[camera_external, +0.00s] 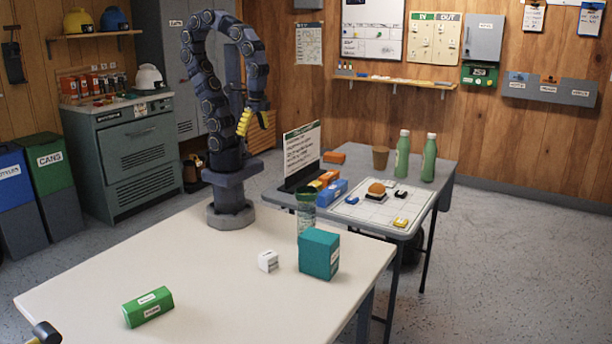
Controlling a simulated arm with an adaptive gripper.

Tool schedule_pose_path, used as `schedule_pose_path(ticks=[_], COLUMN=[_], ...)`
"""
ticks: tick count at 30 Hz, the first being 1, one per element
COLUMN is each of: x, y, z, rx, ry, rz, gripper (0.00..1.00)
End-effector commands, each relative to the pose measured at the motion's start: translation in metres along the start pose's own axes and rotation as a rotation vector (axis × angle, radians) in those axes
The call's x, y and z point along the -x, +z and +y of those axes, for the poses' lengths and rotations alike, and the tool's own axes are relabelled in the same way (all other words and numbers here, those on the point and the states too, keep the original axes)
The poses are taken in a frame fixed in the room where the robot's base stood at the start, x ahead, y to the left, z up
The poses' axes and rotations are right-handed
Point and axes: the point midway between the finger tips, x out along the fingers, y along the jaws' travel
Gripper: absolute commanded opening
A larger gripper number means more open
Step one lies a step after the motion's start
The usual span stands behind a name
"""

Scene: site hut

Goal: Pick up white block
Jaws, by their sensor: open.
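The white block (268,261) is small and sits on the pale table, left of a teal box and apart from it. My gripper (262,104) is raised high above the far end of the table, well up and behind the block. It is open, and nothing shows between its fingers. A yellow part (244,122) shows just below and left of the gripper. The block is fully in view.
On the pale table (200,270) are a teal box (319,254), a green box (148,307), a clear greenish glass (306,211) and a dark-headed tool (46,333) at the front left corner. A grey table (440,172) behind holds bottles (403,154) and small blocks. The pale table's middle is clear.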

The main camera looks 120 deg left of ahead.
Motion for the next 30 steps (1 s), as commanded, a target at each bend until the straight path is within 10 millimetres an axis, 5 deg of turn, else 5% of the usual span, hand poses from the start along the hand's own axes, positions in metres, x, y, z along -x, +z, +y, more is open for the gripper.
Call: schedule_pose_path(ticks=[8,17,24,30], x=[-0.002,-0.031,-0.086,-0.147], y=[-0.006,-0.087,-0.154,-0.181], z=[0.0,0.015,0.065,0.12], rx=[-0.032,-0.48,-0.982,-1.403], ry=[-0.012,-0.162,-0.287,-0.352], rz=[-0.005,-0.023,-0.043,-0.069], gripper=[0.78,0.78,0.78,0.78])
